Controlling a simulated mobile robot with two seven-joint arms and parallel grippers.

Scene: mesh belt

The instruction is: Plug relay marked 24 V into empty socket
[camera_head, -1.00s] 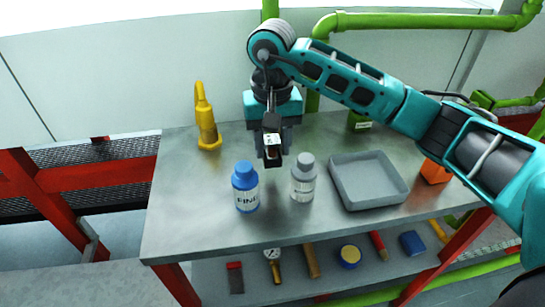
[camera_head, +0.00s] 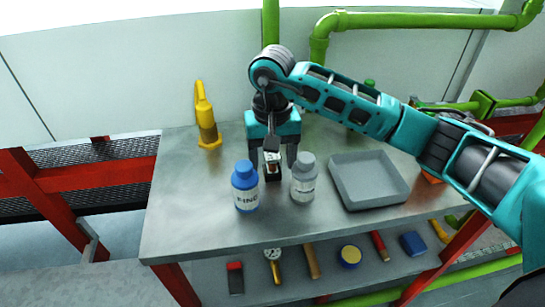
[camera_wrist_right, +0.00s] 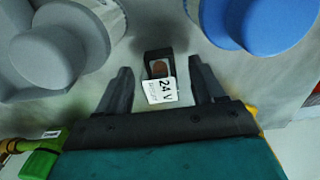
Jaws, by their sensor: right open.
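The relay marked 24 V (camera_head: 272,161) is a small dark block with a white label, between the blue and grey bottles on the metal table. In the right wrist view, its label (camera_wrist_right: 161,91) reads 24 V, and a brown part shows inside its dark case. My right gripper (camera_head: 272,163) is open, with one finger on each side of the relay and gaps between; these gaps also show in the right wrist view (camera_wrist_right: 161,80). No empty socket can be made out. Whether the relay sits in a socket or on the tabletop, I cannot tell. My left gripper is not in view.
A blue bottle (camera_head: 245,187) and a grey bottle (camera_head: 304,179) stand close on either side of the relay. A grey tray (camera_head: 396,197) lies to the right, a yellow object (camera_head: 206,120) behind left. The table's (camera_head: 190,225) front left is clear.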

